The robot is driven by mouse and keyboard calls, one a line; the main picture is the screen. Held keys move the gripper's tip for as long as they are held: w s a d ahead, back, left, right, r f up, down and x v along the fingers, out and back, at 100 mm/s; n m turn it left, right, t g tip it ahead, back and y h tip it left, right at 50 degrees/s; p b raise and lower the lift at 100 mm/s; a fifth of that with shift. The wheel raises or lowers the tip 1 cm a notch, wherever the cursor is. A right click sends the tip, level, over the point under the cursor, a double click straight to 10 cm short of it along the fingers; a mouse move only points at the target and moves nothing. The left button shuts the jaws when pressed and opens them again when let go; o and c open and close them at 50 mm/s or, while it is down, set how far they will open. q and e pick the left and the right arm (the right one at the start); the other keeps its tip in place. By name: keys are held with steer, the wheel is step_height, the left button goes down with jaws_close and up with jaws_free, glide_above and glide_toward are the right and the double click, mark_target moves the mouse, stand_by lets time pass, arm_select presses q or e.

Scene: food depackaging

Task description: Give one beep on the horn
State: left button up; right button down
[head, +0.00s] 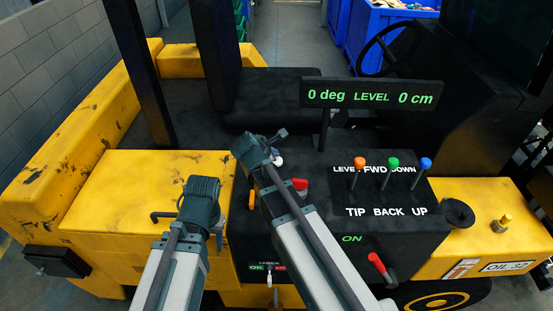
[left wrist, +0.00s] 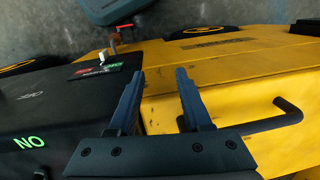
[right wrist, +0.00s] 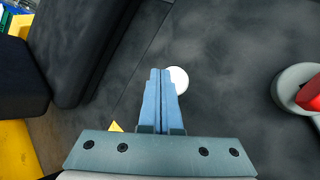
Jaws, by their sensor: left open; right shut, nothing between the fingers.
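A small round white button (right wrist: 178,80) is on the black console (head: 330,225); it also shows in the head view (head: 280,160). No label marks it as the horn. My right gripper (right wrist: 160,72) is shut and empty, its tips just left of the button and partly overlapping it in the right wrist view. I cannot tell whether they touch it. In the head view, my right gripper (head: 256,150) is over the console's upper left part. My left gripper (left wrist: 156,72) is open and empty over the boundary of the console and yellow body; the head view also shows it (head: 203,188).
A red control (head: 300,184) and orange lever (head: 252,199) flank my right arm. Orange (head: 360,162), green (head: 393,162) and blue (head: 426,163) levers stand right. A display (head: 371,95) reads LEVEL. A black handle (left wrist: 265,122) is beside my left gripper.

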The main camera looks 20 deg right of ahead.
step_height(320, 180, up, 5)
steer(key=p, duration=0.5)
stand_by(0.3)
stand_by(0.6)
